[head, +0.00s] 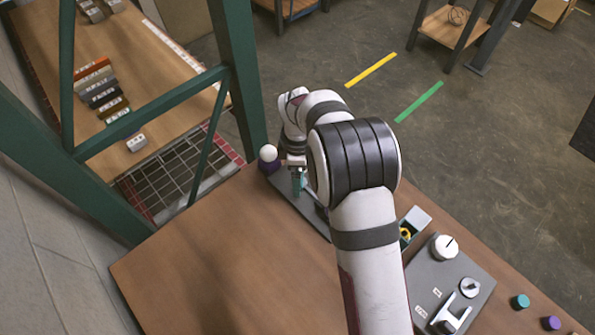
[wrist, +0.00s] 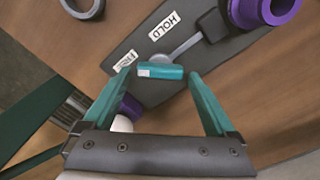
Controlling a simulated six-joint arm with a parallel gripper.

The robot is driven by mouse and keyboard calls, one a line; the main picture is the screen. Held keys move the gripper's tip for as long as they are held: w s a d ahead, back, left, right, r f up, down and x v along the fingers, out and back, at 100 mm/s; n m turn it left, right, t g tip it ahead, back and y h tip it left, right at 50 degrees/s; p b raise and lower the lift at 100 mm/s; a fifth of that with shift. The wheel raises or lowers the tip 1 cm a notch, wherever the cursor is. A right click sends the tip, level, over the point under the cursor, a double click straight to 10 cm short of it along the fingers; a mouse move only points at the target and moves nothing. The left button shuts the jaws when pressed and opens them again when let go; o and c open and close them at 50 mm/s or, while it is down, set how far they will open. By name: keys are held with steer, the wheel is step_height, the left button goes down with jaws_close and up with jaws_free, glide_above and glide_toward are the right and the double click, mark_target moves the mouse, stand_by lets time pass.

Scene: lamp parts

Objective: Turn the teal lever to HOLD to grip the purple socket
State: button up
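In the wrist view, the lever has a grey arm (wrist: 186,48) and a teal handle (wrist: 160,71). The handle lies near the smaller label (wrist: 125,61), off to one side of the HOLD label (wrist: 165,25). My gripper (wrist: 161,75) is open, with its teal fingertips on either side of the handle and a small gap showing at each. The purple socket (wrist: 268,8) is at the top right edge, partly cut off, beside the dark end of the lever's base plate (wrist: 155,90). In the head view, my gripper (head: 298,175) is low over the plate, and my arm hides much of it.
A white ball on a purple base (head: 268,153) stands close beside my gripper. A dark ring (wrist: 82,6) lies beyond the plate. To the right are an open box (head: 415,222), a grey panel with knobs (head: 440,275) and small caps. The table's left part is clear; green posts stand behind.

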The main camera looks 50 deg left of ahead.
steer(key=c, duration=1.1)
steer(key=m, duration=0.4)
steer(key=shift+w+a+m, duration=0.1)
steer(key=shift+m, duration=0.3)
steer(key=m, duration=0.4)
steer(key=shift+w+m, duration=0.15)
steer(key=shift+m, duration=0.15)
steer(key=m, duration=0.4)
steer(key=shift+w, duration=0.1)
steer(key=shift+w+r+m, duration=0.1)
steer(key=shift+w+m, duration=0.05)
steer(key=shift+m, duration=2.15)
